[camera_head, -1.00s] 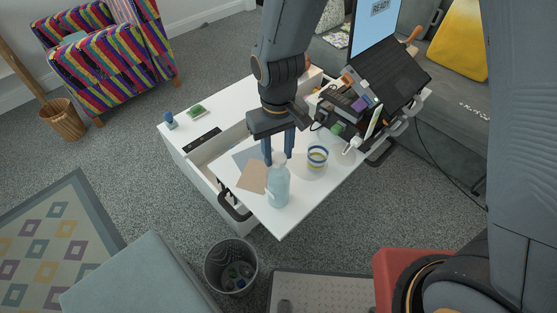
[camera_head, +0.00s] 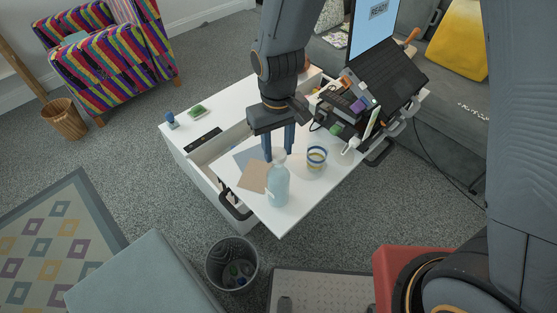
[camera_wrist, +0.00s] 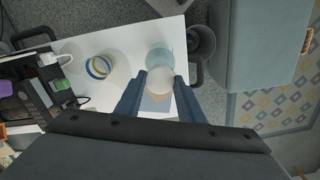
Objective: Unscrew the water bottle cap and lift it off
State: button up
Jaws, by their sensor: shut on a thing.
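The water bottle (camera_head: 277,188) is pale blue, translucent and upright near the front edge of the white desk top. In the wrist view its rounded body (camera_wrist: 158,57) shows just beyond the pale, round cap (camera_wrist: 160,80). My gripper (camera_head: 279,154) points down from above, its two blue fingers at the bottle's top. In the wrist view my gripper (camera_wrist: 160,84) has one finger on each side of the cap and is shut on it. The cap looks seated at the bottle's neck; any gap beneath it is too small to tell.
A striped cup (camera_head: 316,157) stands close right of the bottle. Brown paper (camera_head: 253,176) lies to its left.

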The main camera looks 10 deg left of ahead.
jog(key=shift+r+p, duration=0.95)
jog(key=shift+r, duration=0.25)
